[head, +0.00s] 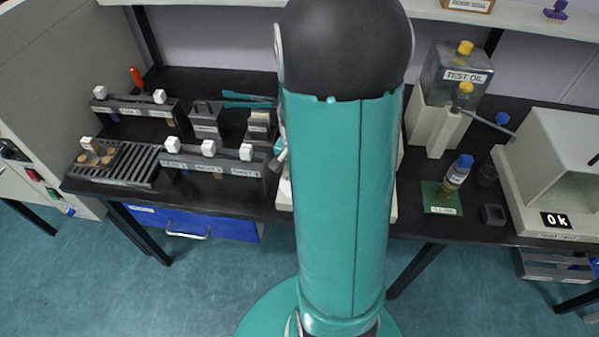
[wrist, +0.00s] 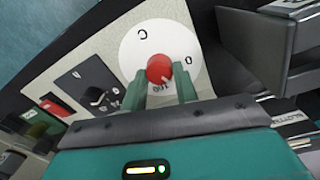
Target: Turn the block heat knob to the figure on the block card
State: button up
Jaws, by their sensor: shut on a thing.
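In the wrist view, a round red knob (wrist: 159,68) sits on a white round dial plate (wrist: 135,48) with dark marks on it. My gripper (wrist: 160,84) is shut on the red knob, with one green finger on each side. The knob's pointer is hard to make out. In the head view my arm blocks the middle, and my gripper is hidden there. I cannot make out a block card in either view.
In the wrist view, a black knob (wrist: 95,96) on a dark plate sits left of the dial. Grey metal parts (wrist: 250,45) stand close on the right. In the head view, racks with white-topped pegs (head: 212,160) stand on the bench, and a test oil container (head: 455,80) stands right.

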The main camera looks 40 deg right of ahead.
jog(key=o, duration=1)
jog(key=shift+c, duration=0.2)
notch_tip(320, 180, up, 14)
jog(key=shift+w, duration=0.25)
jog(key=shift+a, duration=0.15)
